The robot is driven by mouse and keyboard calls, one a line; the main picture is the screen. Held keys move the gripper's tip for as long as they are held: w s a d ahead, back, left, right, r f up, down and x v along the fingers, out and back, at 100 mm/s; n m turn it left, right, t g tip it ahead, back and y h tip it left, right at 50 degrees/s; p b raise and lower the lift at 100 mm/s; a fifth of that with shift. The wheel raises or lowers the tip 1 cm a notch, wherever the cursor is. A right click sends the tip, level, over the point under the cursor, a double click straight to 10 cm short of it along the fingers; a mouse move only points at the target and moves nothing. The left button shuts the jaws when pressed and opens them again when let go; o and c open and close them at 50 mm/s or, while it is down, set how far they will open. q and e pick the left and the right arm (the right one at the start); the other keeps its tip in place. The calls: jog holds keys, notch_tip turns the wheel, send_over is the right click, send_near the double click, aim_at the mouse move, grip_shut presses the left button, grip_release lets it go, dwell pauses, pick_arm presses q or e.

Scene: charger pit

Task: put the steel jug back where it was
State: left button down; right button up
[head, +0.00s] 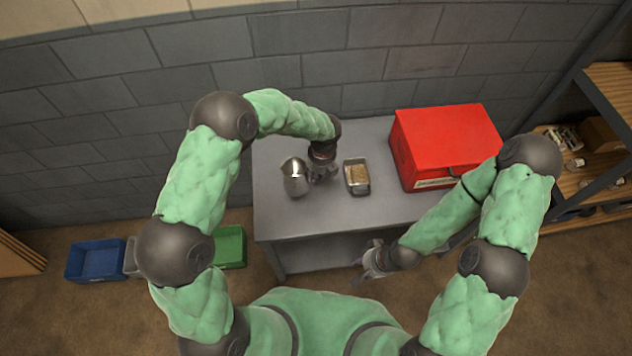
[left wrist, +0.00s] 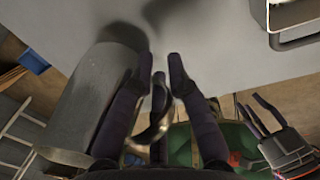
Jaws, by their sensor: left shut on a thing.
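The steel jug (head: 295,178) is at the left part of the grey table in the head view. My left gripper (head: 320,172) is at its right side. In the left wrist view the jug (left wrist: 85,105) fills the left, and its curved handle (left wrist: 157,125) runs between the fingers of my left gripper (left wrist: 160,62), which is shut on it. I cannot tell whether the jug's base touches the table. My right gripper (head: 370,263) is empty and looks open, in front of the table's front edge.
A metal tin with brownish contents (head: 357,177) stands just right of my left gripper. A red box (head: 445,140) takes the table's right side. The grey table (head: 300,222) is bare along its front. Blue (head: 97,260) and green (head: 230,246) bins stand on the floor at left.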

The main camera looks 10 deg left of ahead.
pick_arm(q)
jog(key=shift+w+a+f, duration=0.15)
jog(key=shift+w+f, duration=0.15)
jog(key=f, duration=0.1)
jog(key=f+b, duration=0.2)
jog(key=shift+w+a+f, duration=0.15)
jog(key=shift+w+f, duration=0.1)
jog(key=shift+f, duration=0.15)
jog(key=shift+r, duration=0.1)
jog(key=c, duration=1.2)
grip_release()
notch_tip(320, 180, up, 12)
jog(key=d+p, duration=0.1)
jog(key=p, duration=0.3)
jog(key=shift+d, duration=0.1)
